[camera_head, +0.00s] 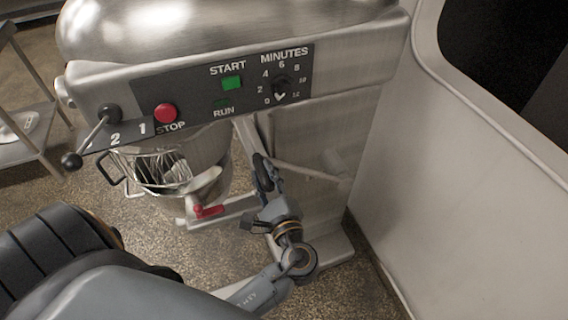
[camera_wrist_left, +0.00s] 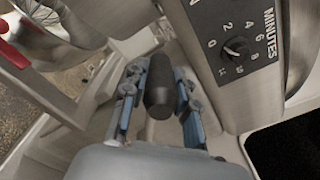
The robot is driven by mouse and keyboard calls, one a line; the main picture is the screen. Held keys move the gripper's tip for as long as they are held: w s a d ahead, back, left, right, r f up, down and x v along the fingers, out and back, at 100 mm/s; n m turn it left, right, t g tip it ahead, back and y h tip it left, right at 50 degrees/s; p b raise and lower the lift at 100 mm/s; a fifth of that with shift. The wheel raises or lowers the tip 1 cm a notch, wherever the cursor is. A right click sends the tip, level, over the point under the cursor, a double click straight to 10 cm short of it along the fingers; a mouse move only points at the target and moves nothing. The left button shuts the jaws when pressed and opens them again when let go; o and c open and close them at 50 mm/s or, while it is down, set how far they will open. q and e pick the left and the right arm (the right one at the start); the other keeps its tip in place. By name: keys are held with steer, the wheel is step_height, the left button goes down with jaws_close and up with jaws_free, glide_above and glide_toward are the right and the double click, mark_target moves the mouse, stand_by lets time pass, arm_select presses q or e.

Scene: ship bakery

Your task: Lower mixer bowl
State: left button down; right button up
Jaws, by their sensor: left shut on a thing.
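The steel mixer bowl (camera_head: 217,176) hangs under the mixer head, with a wire guard and whisk at its top. It sits in a bowl support with a red clamp handle (camera_head: 208,211). A lever with a black grip (camera_head: 262,173) is on the side of the mixer column, right of the bowl. My left gripper (camera_head: 265,183) is shut on this black grip. In the left wrist view, the grip (camera_wrist_left: 160,88) lies between the two blue-grey fingers (camera_wrist_left: 158,110). My right gripper is not in view.
The mixer's panel (camera_head: 190,95) has a green start button (camera_head: 232,83), a red stop button (camera_head: 165,113) and a minutes dial (camera_head: 281,88). A gear lever with a black knob (camera_head: 72,160) sticks out at left. A pale wall (camera_head: 465,170) closes the right side. A metal rack (camera_head: 30,130) stands far left.

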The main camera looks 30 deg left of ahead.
arm_select(q)
steer(key=shift+s+a+f+b, duration=0.25)
steer(key=shift+s+a+f, duration=0.15)
steer(key=shift+f, duration=0.3)
steer(key=shift+s+a+f+b, duration=0.25)
steer(key=shift+s+f, duration=0.1)
steer(key=shift+f, duration=0.3)
steer(key=c, duration=1)
jaws_free()
